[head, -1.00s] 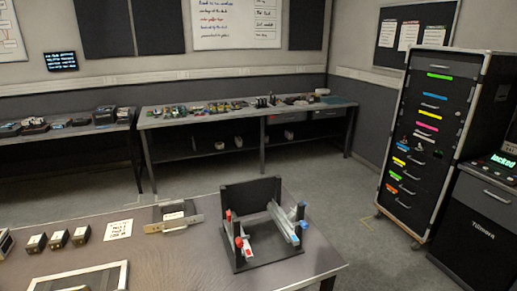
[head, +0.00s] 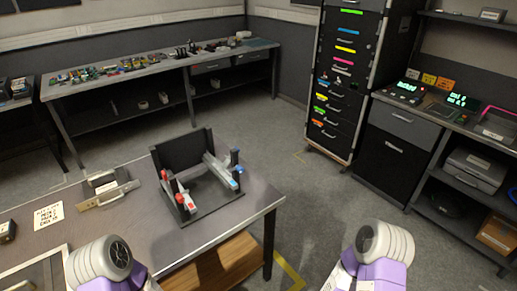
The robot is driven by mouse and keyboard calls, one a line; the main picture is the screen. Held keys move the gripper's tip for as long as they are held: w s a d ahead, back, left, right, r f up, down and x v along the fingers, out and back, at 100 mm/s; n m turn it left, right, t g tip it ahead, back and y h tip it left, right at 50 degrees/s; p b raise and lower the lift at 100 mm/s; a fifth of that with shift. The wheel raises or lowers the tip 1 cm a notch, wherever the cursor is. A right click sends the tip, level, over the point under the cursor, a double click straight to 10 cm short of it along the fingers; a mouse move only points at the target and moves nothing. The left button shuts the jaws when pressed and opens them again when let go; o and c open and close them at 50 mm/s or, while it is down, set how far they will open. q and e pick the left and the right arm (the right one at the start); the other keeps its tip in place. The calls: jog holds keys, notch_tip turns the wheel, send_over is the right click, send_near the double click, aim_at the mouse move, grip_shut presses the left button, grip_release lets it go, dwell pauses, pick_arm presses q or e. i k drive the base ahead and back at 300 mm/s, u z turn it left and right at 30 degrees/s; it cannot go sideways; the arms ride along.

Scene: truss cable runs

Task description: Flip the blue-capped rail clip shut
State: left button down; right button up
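A black stand with an upright back panel (head: 182,150) sits near the right end of the near table. On its right side a pale rail (head: 219,169) runs from back to front. Red-capped parts (head: 167,175) and a second rail are on the stand's left side. Parts of my two arms show at the bottom edge, apart from the stand. Neither of my grippers is in view.
A bracket-like metal piece (head: 108,190) and a printed card (head: 48,214) lie left of the stand on the near table (head: 215,225). Clear floor (head: 310,215) lies right of the table. A drawer cabinet (head: 340,80) and a console unit (head: 403,140) stand beyond.

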aim_at(227, 163)
jog(key=z, duration=0.1)
jog(key=i, duration=0.4)
jog(key=z, duration=0.8)
jog(key=k, duration=1.35)
jog(key=z, duration=1.05)
jog(key=i, duration=2.2)
jog(key=u, duration=0.8)
jog(key=i, duration=1.5)
jog(key=u, duration=1.9)
jog(key=i, duration=0.65)
jog(key=u, duration=0.5)
